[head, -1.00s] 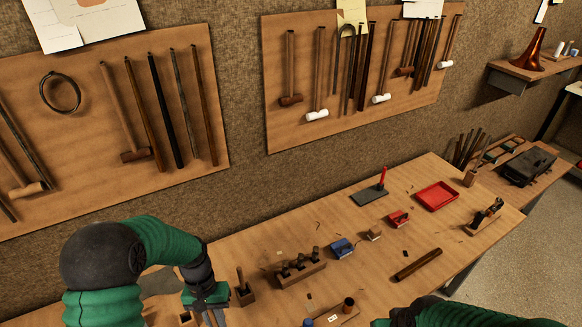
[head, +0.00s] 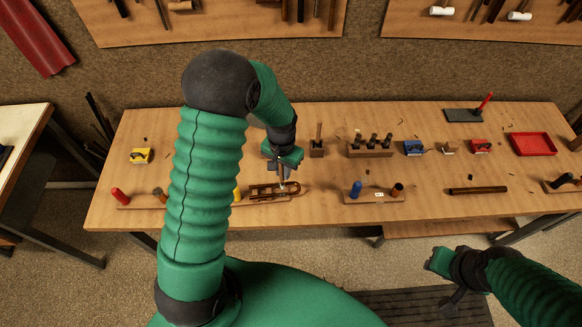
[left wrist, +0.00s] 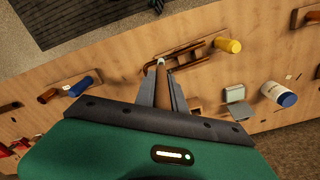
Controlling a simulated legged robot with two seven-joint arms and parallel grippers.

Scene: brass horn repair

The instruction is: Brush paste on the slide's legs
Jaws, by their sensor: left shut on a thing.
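The slide (head: 268,191) is a brass-brown frame with long legs, lying near the front edge of the bench; it also shows in the left wrist view (left wrist: 183,52). My left gripper (head: 281,171) is over its right part, shut on a brush with a brown handle (left wrist: 161,78). The brush's pale tip (left wrist: 160,61) points down at the slide's legs; I cannot tell if it touches them. A white jar with a blue lid (left wrist: 278,93) and a small grey open box (left wrist: 236,97) stand nearby. My right gripper (head: 440,262) is off the bench's front; its fingers are unclear.
A yellow-ended piece (left wrist: 228,45) is beside the slide. A blue-ended piece (head: 356,188) stands on a small board to the right. A wooden tool block (head: 370,151) and a red tray (head: 532,144) are farther back. The bench middle around the rod (head: 478,190) is mostly clear.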

